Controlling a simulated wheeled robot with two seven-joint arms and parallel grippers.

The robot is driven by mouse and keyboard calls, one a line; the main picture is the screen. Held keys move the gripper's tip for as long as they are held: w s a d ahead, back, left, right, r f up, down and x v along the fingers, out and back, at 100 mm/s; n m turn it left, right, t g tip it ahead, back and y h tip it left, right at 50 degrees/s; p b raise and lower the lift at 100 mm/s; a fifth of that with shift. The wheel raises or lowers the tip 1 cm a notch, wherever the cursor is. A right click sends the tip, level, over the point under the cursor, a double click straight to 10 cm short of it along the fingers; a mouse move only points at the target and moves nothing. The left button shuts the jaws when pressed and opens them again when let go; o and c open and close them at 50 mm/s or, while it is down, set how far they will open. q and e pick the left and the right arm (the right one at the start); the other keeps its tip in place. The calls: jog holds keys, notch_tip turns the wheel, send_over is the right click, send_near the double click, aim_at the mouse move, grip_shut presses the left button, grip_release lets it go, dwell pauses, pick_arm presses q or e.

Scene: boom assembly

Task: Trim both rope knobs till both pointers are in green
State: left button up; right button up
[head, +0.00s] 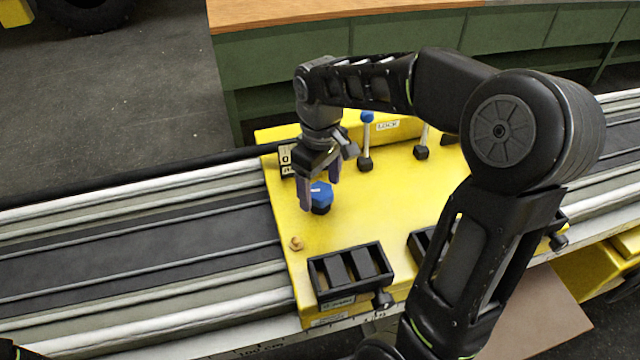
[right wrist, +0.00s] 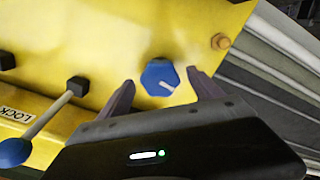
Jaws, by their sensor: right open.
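A blue knob (head: 321,193) with a white pointer line and a dark base stands on the yellow panel (head: 370,220). In the right wrist view the blue knob (right wrist: 160,77) lies between and just beyond the fingertips. My right gripper (head: 318,200) is open, its fingers on either side of the knob; I cannot tell whether they touch it. It also shows in the right wrist view (right wrist: 158,85). A second rope knob is not visible; my right arm covers much of the panel's right side. No pointer or green zone can be made out. My left gripper is not in view.
A lever with a blue ball (head: 366,118) stands behind the knob near the LOCK label (head: 388,125), with another lever (head: 422,145) to its right. A black framed box (head: 350,275) sits at the panel's front. Grey rails (head: 140,240) run left.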

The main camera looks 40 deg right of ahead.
aim_at(320, 190)
jog(key=shift+r, duration=0.1)
notch_tip(320, 190, up, 8)
jog(key=shift+f+b, duration=0.15)
jog(key=shift+b, duration=0.25)
jog(key=shift+f, duration=0.1)
dwell(0.4)
